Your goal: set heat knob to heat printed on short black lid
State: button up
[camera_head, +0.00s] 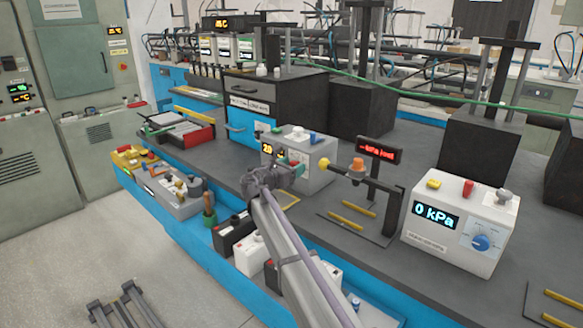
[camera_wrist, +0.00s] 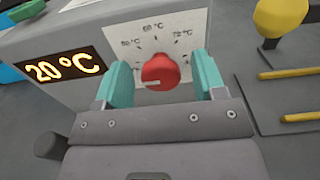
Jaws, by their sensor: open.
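The heat knob (camera_wrist: 161,70) is red and round, on a white dial plate with several °C marks, one reading 60 °C at the top. Its white pointer line lies toward the lower left. The display (camera_wrist: 62,69) left of it reads 20 °C. My gripper (camera_wrist: 163,78) is open, with one teal finger on each side of the knob; I cannot tell whether they touch it.
A pressure box (camera_head: 457,232) reading 0 kPa stands at right on the bench. A stand with an orange knob (camera_head: 357,165) and a red-lit sign (camera_head: 379,150) are right of the heater.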

jog(key=c, duration=0.9)
jog(key=shift+m, duration=0.3)
jog(key=shift+s+d+m, duration=0.1)
jog(key=shift+s+m, duration=0.05)
jog(key=shift+m, duration=4.05)
jog(key=shift+f, duration=0.1)
jog(key=o, duration=0.9)
